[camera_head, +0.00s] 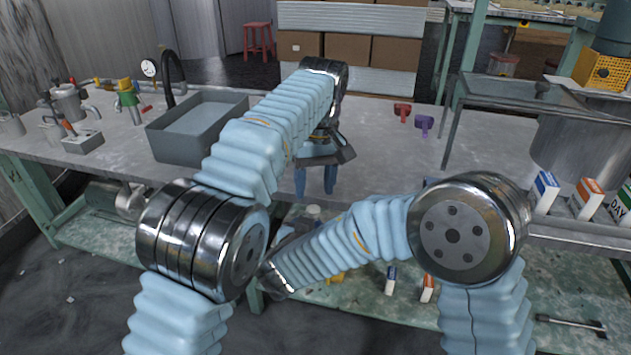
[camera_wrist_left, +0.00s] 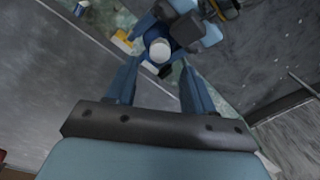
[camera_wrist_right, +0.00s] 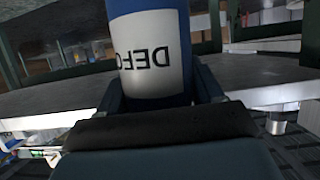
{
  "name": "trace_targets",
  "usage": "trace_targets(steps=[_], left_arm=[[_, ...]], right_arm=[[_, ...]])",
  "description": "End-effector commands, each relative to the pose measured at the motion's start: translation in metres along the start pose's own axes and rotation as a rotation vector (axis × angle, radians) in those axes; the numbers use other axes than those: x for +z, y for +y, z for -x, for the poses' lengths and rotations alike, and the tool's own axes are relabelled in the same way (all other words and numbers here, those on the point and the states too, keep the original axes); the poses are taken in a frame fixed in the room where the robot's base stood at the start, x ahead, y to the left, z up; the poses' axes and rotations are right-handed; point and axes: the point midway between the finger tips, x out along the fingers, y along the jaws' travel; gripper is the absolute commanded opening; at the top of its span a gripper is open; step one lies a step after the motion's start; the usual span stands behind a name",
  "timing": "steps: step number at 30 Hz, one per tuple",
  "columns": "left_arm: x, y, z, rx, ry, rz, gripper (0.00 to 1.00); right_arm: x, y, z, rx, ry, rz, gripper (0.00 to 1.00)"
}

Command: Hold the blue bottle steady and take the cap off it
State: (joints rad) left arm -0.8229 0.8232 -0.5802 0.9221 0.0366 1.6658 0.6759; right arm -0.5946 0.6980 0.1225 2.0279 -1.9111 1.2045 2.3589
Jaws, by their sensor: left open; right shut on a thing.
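The blue bottle (camera_wrist_right: 155,35) with a white label fills the middle of the right wrist view. My right gripper (camera_wrist_right: 160,92) is shut on it, one finger at each side. The label lettering looks mirrored, and the bottle's top is out of that view. In the left wrist view the round white cap (camera_wrist_left: 160,50) sits on the bottle. My left gripper (camera_wrist_left: 159,66) is open, its fingers on either side of the cap with gaps. In the head view my left gripper (camera_head: 330,180) points down near the table's front edge; the right gripper is mostly hidden behind my arms.
A grey sink basin (camera_head: 170,145) stands left on the table (camera_head: 385,165). Red and purple small items (camera_head: 403,110) lie towards the back. A big metal pot (camera_head: 580,150) and several boxes stand at the right. A lower shelf (camera_head: 365,310) holds more small boxes.

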Motion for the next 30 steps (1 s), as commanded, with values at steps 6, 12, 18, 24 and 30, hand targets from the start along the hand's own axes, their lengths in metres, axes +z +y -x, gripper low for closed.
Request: trace_targets(steps=[6, 12, 18, 24, 30], left_arm=[[0.000, 0.001, 0.015, 0.001, 0.001, -0.455, 0.53], [0.002, 0.002, 0.026, 0.000, 0.001, -0.824, 0.53], [0.003, 0.002, 0.026, 0.000, -0.001, -0.975, 0.53], [0.004, 0.002, 0.001, 0.000, -0.003, -0.982, 0.53], [0.003, 0.002, -0.033, -0.001, -0.001, -0.980, 0.53]], right_arm=[[-0.001, -0.001, 0.001, -0.002, 0.001, 0.000, 0.00], [-0.001, -0.001, 0.001, -0.002, 0.002, 0.000, 0.00], [-0.001, -0.001, 0.001, -0.003, 0.002, 0.000, 0.00], [-0.001, -0.001, 0.001, -0.003, 0.001, 0.000, 0.00], [-0.001, -0.001, 0.001, -0.003, 0.001, 0.000, 0.00]])
